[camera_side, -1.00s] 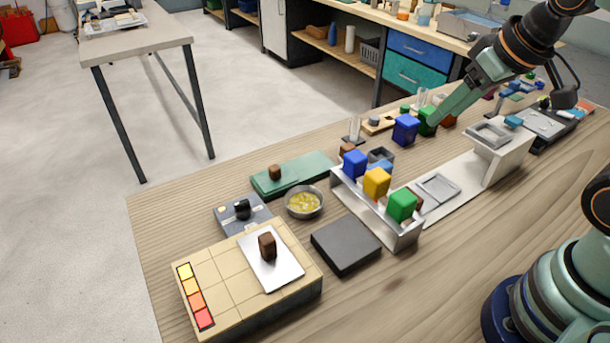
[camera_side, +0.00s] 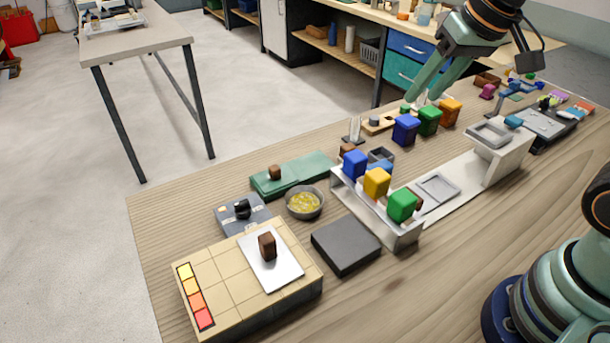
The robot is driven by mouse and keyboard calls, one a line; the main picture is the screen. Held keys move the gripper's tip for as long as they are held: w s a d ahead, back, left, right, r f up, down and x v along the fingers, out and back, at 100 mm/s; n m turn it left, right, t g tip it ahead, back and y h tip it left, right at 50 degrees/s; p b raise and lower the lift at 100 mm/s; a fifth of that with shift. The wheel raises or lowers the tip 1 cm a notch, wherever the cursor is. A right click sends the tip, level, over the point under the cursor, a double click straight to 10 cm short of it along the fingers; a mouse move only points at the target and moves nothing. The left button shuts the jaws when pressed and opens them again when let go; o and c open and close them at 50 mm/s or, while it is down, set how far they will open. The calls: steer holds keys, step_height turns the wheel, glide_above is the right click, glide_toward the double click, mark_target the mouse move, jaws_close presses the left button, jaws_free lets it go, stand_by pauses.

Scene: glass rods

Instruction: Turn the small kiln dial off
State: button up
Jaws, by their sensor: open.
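A black dial (camera_side: 242,209) sits on a small grey-blue control box (camera_side: 262,214) at the table's left, just behind a tan tiled block (camera_side: 205,262). I cannot read the dial's setting at this size. The tiled block has a yellow-to-red strip along its left edge and a pale plate (camera_side: 284,275) with a brown piece (camera_side: 267,246) on it. My gripper (camera_side: 423,97) is open and empty at the back of the table, above and behind the blue and green blocks, far to the right of the dial.
A bowl of yellow bits (camera_side: 304,203) and a green board (camera_side: 300,170) stand close to the control box. A dark slab (camera_side: 345,247) lies in front. A metal rack (camera_side: 405,236) with blue, yellow and green blocks stands mid-table. Thin glass uprights (camera_side: 355,129) stand behind it.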

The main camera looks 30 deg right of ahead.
steer(key=w+a+r+m+g, duration=0.2)
steer(key=w+a+m, duration=0.3)
steer(key=w+a, duration=0.25)
steer(key=m+g, duration=0.3)
steer(key=m, duration=0.8)
glide_above(241, 202)
step_height(241, 202, down, 12)
step_height(241, 202, down, 12)
steer(key=shift+f, duration=0.15)
steer(key=shift+c, duration=0.3)
jaws_close()
